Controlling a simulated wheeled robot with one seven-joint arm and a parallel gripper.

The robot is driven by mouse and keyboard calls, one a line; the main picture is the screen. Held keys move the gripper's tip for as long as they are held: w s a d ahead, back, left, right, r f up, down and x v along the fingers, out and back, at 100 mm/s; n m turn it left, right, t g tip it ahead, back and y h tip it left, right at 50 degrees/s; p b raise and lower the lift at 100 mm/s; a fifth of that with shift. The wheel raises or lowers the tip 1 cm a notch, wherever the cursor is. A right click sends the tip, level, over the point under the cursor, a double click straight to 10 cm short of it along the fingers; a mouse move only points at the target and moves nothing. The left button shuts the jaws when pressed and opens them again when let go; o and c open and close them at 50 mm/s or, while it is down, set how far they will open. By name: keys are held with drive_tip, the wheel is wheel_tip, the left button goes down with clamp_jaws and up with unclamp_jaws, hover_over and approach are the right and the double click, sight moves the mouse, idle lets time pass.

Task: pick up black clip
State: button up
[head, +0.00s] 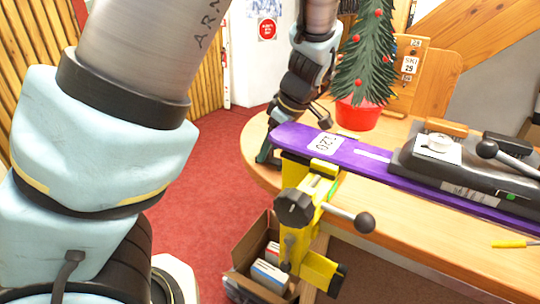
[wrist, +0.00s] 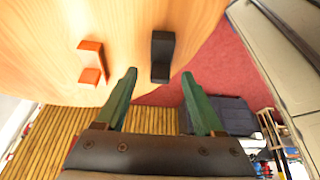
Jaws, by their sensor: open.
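The black clip (wrist: 162,57) stands on the wooden table top near its edge, in the wrist view. It lies just beyond my gripper (wrist: 159,76), roughly in line with the gap between the two green fingers, nearer the left one. The fingers are open with nothing between them; I cannot tell how high they are above the table. In the head view my gripper (head: 264,153) is at the table's left edge, partly behind the purple ski, and the black clip cannot be made out there.
An orange clip (wrist: 91,64) sits left of the black one. A purple ski (head: 300,138) is held in a yellow vise (head: 317,185). A small tree in a red pot (head: 358,115) stands close right of my arm. A cardboard box (head: 240,275) is on the red floor.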

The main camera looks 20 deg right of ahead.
drive_tip(key=shift+w+a+f, duration=0.15)
drive_tip(key=shift+w+f, duration=0.05)
drive_tip(key=shift+f, duration=0.35)
clamp_jaws()
